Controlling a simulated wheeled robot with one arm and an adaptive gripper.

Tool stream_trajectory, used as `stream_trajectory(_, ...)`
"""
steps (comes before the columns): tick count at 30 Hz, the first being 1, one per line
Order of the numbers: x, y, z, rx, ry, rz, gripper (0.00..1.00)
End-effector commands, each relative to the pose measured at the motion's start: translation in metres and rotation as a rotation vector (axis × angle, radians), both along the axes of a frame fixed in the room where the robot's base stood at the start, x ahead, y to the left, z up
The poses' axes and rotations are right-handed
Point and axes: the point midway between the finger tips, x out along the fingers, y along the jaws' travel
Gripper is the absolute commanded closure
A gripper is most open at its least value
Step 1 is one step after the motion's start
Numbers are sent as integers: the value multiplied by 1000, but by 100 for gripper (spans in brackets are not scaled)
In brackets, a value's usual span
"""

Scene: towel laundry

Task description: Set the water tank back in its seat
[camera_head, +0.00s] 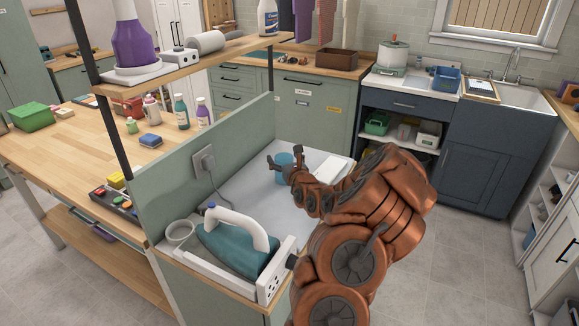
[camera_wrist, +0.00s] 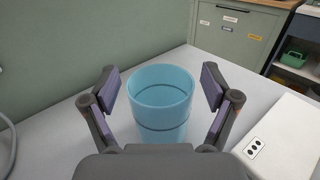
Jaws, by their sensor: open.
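A translucent blue round tank (camera_head: 284,161) with an open top stands upright on the pale worktop, near the green back panel. In the wrist view the tank (camera_wrist: 161,100) sits between the two fingers of my gripper (camera_wrist: 162,88). My gripper (camera_head: 285,163) is open, one finger on each side of the tank, with gaps showing on both sides. A teal iron with a white handle (camera_head: 238,240) rests on a white station (camera_head: 268,285) at the near end. A round grey holder (camera_head: 180,232) is beside the iron; I cannot tell whether it is the seat.
A white box (camera_head: 330,170) lies right of the tank, also in the wrist view (camera_wrist: 285,145). The green panel (camera_head: 220,150) rises along the left, with a socket (camera_head: 203,160) and cord. A shelf (camera_head: 200,62) overhangs the left. Worktop between tank and iron is clear.

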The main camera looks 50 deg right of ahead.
Motion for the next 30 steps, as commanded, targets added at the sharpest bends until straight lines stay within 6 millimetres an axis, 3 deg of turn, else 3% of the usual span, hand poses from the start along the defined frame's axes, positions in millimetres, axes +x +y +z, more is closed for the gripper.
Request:
stream_trajectory(24, -85, 36, -3, 1, 0, -3, 13)
stream_trajectory(30, -89, 36, -3, -5, -4, -3, 13)
